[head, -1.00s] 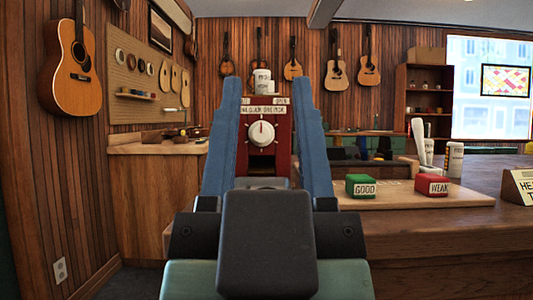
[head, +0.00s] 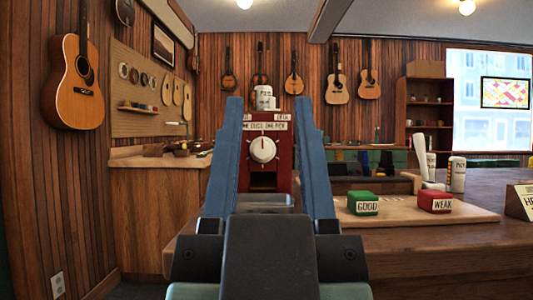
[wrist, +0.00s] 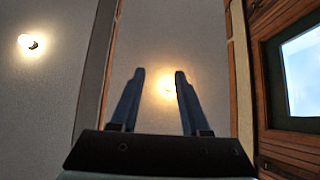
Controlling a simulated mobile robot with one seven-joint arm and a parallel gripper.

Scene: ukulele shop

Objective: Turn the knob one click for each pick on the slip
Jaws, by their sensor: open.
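A red dispenser box (head: 284,158) stands ahead between my fingers in the head view. Its round white knob (head: 262,149) has a small red mark near the top. A label (head: 264,126) above the knob reads roughly "one click one pick". A dark opening sits below the knob. My gripper (head: 277,108) is open, its two blue fingers upright on either side of the box, nearer to me and apart from the knob. The wrist view shows the same open, empty fingers (wrist: 153,75) against the ceiling. I cannot make out a slip.
A green block marked GOOD (head: 362,204) and a red block marked WEAK (head: 435,202) sit on a wooden board (head: 400,218) at right. A side counter (head: 160,160) is at left.

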